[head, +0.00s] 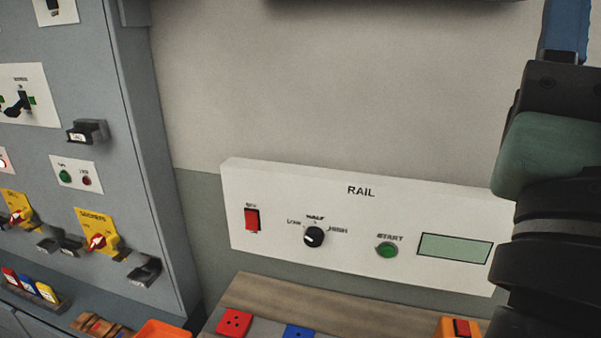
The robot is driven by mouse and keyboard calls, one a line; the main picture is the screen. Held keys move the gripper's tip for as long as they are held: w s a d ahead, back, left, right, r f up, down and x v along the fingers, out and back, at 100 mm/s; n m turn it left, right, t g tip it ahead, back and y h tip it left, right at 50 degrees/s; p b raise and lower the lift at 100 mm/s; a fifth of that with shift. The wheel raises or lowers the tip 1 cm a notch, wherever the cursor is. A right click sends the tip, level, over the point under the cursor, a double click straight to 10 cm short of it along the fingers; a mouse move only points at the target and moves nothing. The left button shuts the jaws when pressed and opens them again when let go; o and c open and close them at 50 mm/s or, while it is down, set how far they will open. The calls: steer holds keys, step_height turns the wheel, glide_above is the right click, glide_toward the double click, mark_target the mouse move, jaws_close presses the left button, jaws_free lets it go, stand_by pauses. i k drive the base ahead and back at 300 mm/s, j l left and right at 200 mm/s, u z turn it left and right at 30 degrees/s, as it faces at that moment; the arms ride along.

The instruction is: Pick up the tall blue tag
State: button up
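A small blue tag (28,284) stands at the lower left, between a red tag (10,278) and a yellow tag (47,292), in a dark holder on a ledge. A flat blue piece (298,332) with dark dots lies on the bench and is cut off by the bottom edge. I cannot tell from this view which blue piece is the tall tag. My arm rises along the right edge, well apart from both. My gripper's fingertips do not show.
A white RAIL panel (350,268) with switch, knob and button is on the wall. A grey cabinet (145,160) with protruding switches and dark holders fills the left. A red dotted piece (234,322), an orange bin (164,331) and an orange box (446,327) are at the bottom.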

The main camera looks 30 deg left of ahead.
mark_target(28, 284)
steer(key=k+l+u, duration=0.1)
steer(key=u, duration=2.5)
